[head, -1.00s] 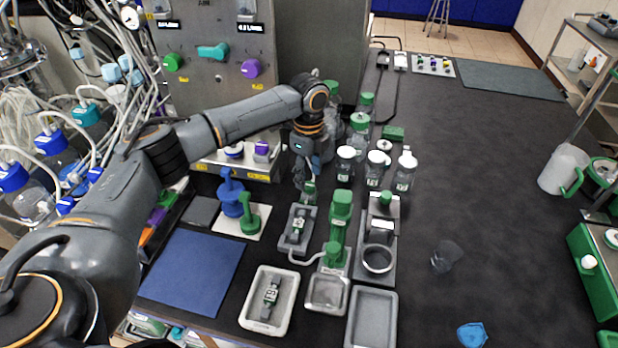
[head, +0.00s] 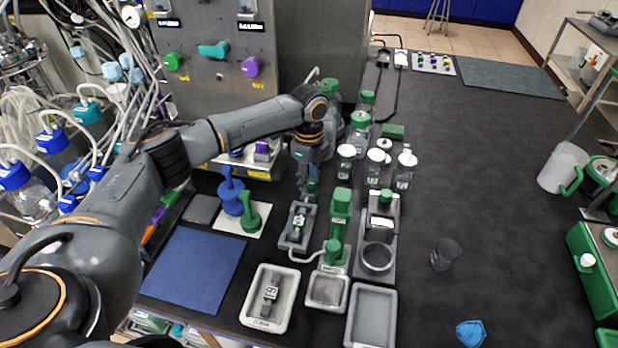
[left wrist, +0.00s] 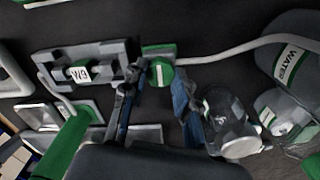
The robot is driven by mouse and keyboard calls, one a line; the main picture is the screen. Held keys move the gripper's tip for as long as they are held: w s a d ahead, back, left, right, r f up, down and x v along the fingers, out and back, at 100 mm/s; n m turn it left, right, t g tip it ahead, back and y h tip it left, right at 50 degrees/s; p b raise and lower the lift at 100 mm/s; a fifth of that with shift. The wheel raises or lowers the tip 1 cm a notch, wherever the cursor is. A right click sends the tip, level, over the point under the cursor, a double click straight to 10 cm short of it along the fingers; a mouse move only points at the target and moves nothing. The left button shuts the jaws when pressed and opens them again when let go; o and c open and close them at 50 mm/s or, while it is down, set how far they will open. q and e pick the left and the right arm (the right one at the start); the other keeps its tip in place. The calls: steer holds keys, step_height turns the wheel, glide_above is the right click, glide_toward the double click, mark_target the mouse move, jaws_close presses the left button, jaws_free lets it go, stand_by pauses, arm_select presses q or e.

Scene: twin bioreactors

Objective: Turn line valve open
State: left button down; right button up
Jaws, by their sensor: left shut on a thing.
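The line valve shows in the left wrist view as a round green knob (left wrist: 160,74) with a white mark, set in a grey hose line. In the head view my left gripper (head: 307,186) reaches down to it, behind the grey cradle, and mostly hides the valve. In the left wrist view the fingers of my left gripper (left wrist: 157,92) stand on either side of the knob, closed on it. The hose leads to a bottle labelled WATER (left wrist: 292,62). The knob's exact turn angle is hard to read. My right gripper is not in view.
A grey cradle (head: 286,240) with a labelled clamp stands in front of the valve. A green pump-like stand (head: 340,215) and white-capped bottles (head: 346,152) stand to the right. A blue mat (head: 195,270) lies front left.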

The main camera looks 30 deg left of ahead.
arm_select(q)
steer(key=shift+r+n+p, duration=0.15)
steer(key=shift+n+p, duration=0.35)
steer(key=shift+p, duration=0.3)
steer(key=n+p, duration=0.6)
steer(key=p, duration=0.1)
steer(key=shift+n, duration=0.3)
steer(key=n+p, duration=0.4)
steer(key=n, duration=0.1)
steer(key=shift+d, duration=0.1)
steer(key=shift+f+n+p, duration=0.2)
steer(key=shift+n+p, duration=1.45)
steer(key=shift+n, duration=1.05)
steer(key=c, duration=1)
jaws_free()
step_height(320, 180, up, 12)
